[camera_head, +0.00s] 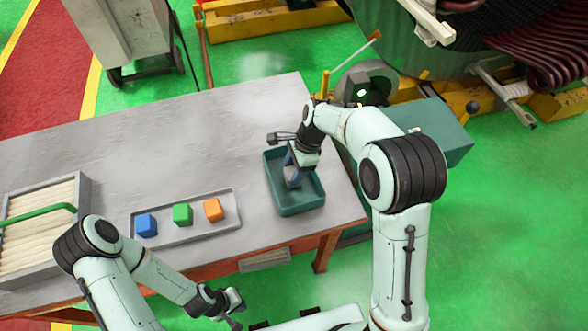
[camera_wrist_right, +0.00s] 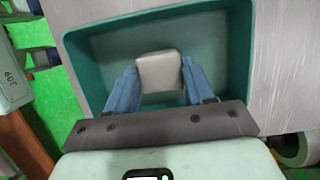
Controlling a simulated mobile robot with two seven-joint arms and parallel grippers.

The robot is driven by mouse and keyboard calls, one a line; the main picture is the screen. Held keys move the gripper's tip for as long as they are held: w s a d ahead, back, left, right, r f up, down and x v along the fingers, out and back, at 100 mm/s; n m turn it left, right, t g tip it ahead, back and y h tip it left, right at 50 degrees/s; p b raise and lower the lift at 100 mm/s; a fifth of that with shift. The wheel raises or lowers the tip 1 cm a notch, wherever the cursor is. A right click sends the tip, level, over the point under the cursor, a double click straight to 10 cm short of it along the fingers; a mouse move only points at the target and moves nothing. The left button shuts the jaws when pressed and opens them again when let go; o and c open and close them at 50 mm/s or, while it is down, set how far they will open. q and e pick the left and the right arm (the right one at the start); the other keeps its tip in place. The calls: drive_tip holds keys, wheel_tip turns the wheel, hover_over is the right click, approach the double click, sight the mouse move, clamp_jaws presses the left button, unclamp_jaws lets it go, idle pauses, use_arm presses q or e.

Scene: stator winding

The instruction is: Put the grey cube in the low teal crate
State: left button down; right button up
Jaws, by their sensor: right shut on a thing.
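The grey cube (camera_wrist_right: 159,71) is between the blue fingers of my right gripper (camera_wrist_right: 158,80) in the right wrist view. That gripper (camera_head: 293,173) is shut on it and points down into the low teal crate (camera_head: 303,207). The cube shows partly in the head view (camera_head: 292,181), inside the crate's outline. Whether it touches the crate floor I cannot tell. The crate's teal wall surrounds the cube in the wrist view (camera_wrist_right: 85,70). My left gripper (camera_head: 236,309) is away from the crate, near the table's front edge, with its fingers apart and nothing between them.
A grey tray (camera_head: 188,234) left of the crate holds a blue cube (camera_head: 146,225), a green cube (camera_head: 183,214) and an orange cube (camera_head: 213,210). A box of pale rods (camera_head: 38,230) with a green handle stands at the far left. The table's back half is clear.

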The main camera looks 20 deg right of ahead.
drive_tip(key=shift+f, duration=0.25)
drive_tip(key=o, duration=0.7)
drive_tip(key=shift+f, duration=0.1)
drive_tip(key=shift+c, duration=0.2)
drive_tip(key=o, duration=0.4)
use_arm(q)
drive_tip(key=shift+s, duration=0.1)
drive_tip(key=shift+w+r+p, duration=0.85)
drive_tip(key=shift+w+r, duration=0.2)
drive_tip(key=shift+w, duration=0.1)
use_arm(e)
drive_tip(key=v, duration=1.2)
drive_tip(key=shift+r, duration=0.2)
